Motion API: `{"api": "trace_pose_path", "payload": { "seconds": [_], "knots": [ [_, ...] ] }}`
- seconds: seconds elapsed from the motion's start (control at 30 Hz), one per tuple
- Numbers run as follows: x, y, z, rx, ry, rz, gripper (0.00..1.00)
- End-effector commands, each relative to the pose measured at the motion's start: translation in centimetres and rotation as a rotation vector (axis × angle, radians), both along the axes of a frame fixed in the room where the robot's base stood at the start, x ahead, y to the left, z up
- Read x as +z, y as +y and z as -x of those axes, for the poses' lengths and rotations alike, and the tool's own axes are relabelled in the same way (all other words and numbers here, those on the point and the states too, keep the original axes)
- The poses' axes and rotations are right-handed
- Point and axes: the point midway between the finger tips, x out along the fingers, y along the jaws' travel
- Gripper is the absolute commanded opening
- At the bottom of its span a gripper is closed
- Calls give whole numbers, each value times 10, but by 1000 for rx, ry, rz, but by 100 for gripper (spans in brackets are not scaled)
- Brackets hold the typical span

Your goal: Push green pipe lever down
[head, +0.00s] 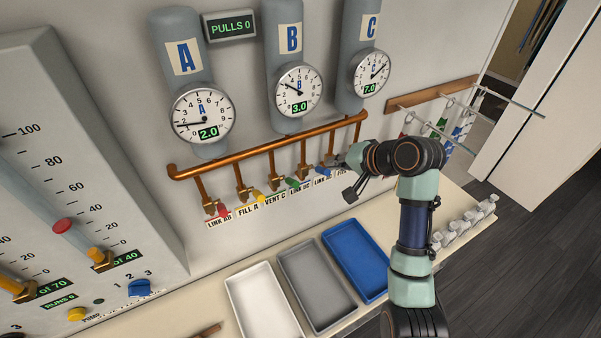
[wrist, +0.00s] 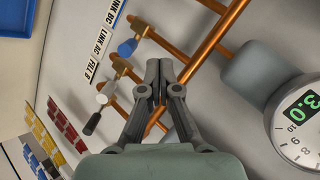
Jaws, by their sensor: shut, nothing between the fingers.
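The green pipe lever (head: 293,183) sits on the copper pipe's middle branch in the head view, above the row of labels and near the VENT C label (head: 275,197). It does not show in the wrist view. My gripper (wrist: 160,68) is shut and empty, with its fingertips close to the copper pipe (wrist: 205,48). In the head view it is to the right of the green lever, apart from it, by the right-hand branches. The blue lever (wrist: 127,47), white lever (wrist: 102,98) and black lever (wrist: 92,124) are left of the fingers in the wrist view.
A red lever (head: 223,211) and a yellow lever (head: 259,197) stand left of the green one. Gauges A (head: 202,115), B (head: 298,90) and C (head: 371,74) hang above the pipe. White (head: 243,310), grey (head: 290,262) and blue (head: 335,230) trays lie below.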

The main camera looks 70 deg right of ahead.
Motion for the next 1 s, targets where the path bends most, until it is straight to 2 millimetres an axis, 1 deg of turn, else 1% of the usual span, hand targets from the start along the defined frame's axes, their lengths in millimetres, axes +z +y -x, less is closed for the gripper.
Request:
{"api": "trace_pose_path", "payload": {
  "seconds": [0.17, 0.57, 0.7, 0.8, 1.0],
  "knots": [
    [-9, -4, -12, 2, 1, -4, 0],
    [-60, -30, -74, 2, 2, -4, 0],
    [-70, -11, -81, 2, 2, 0, 0],
    [-75, -2, -84, 2, 1, 1, 0],
    [-80, 3, -85, 0, 1, 1, 0]
  ]
}}
